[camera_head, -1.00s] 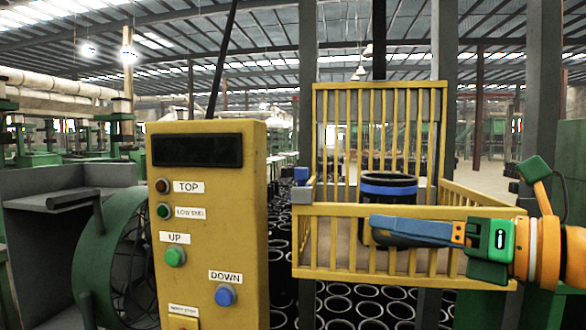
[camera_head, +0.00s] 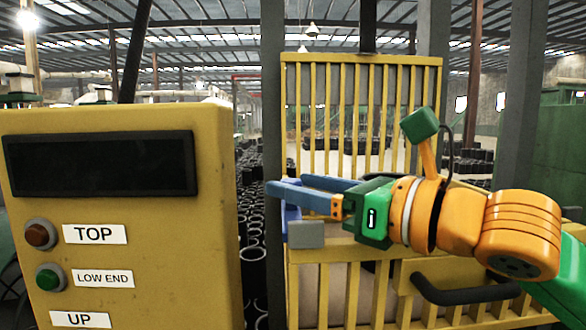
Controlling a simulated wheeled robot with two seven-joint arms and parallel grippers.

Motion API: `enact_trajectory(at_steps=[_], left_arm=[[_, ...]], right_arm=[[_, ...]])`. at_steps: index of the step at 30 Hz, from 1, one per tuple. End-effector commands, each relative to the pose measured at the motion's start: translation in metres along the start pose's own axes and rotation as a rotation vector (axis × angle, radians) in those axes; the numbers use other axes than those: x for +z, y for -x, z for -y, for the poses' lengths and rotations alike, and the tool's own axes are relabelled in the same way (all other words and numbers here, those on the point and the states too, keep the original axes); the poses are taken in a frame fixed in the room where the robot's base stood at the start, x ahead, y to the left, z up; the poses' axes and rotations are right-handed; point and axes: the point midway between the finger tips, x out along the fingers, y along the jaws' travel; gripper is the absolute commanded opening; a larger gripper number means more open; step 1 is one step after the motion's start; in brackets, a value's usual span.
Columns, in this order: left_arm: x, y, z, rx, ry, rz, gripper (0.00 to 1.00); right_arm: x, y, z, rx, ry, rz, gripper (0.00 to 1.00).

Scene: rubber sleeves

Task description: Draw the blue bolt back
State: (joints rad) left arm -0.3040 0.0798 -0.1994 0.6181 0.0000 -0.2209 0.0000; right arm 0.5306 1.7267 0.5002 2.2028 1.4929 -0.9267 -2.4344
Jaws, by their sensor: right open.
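The blue bolt (camera_head: 291,222) sits at the left front corner of the yellow cage, beside a grey block (camera_head: 305,235). My right gripper (camera_head: 288,184) comes in from the right with its blue fingers pointing left. Its fingers are apart, at and just above the bolt, and partly cover it. I cannot tell whether a finger touches the bolt. My left gripper is out of view.
The yellow barred cage (camera_head: 308,290) has a tall back panel and a dark handle (camera_head: 465,291) on its front. A yellow control box (camera_head: 120,115) with labelled buttons stands close on the left. My right arm hides most of the cage's inside.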

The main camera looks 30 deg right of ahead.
Motion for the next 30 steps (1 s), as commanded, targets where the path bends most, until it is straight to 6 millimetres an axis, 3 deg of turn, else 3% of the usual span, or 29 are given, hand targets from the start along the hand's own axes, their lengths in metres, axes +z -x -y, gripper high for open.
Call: enact_trajectory(at_steps=[3,10,15,18,30], left_arm=[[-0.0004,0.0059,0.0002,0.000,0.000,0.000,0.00],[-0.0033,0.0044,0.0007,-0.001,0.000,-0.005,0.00],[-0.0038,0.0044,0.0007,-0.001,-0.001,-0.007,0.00],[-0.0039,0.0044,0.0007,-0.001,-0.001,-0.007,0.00],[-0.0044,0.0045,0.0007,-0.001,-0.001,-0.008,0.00]], right_arm=[[-0.0001,-0.0097,-0.0002,0.001,0.000,-0.004,0.66],[-0.0013,-0.0108,-0.0004,0.002,0.001,0.000,0.66],[-0.0013,-0.0107,-0.0003,0.002,0.001,0.000,0.20],[-0.0011,-0.0106,-0.0003,0.002,0.001,0.000,0.00],[-0.0007,-0.0104,-0.0003,0.002,0.000,0.001,0.00]])
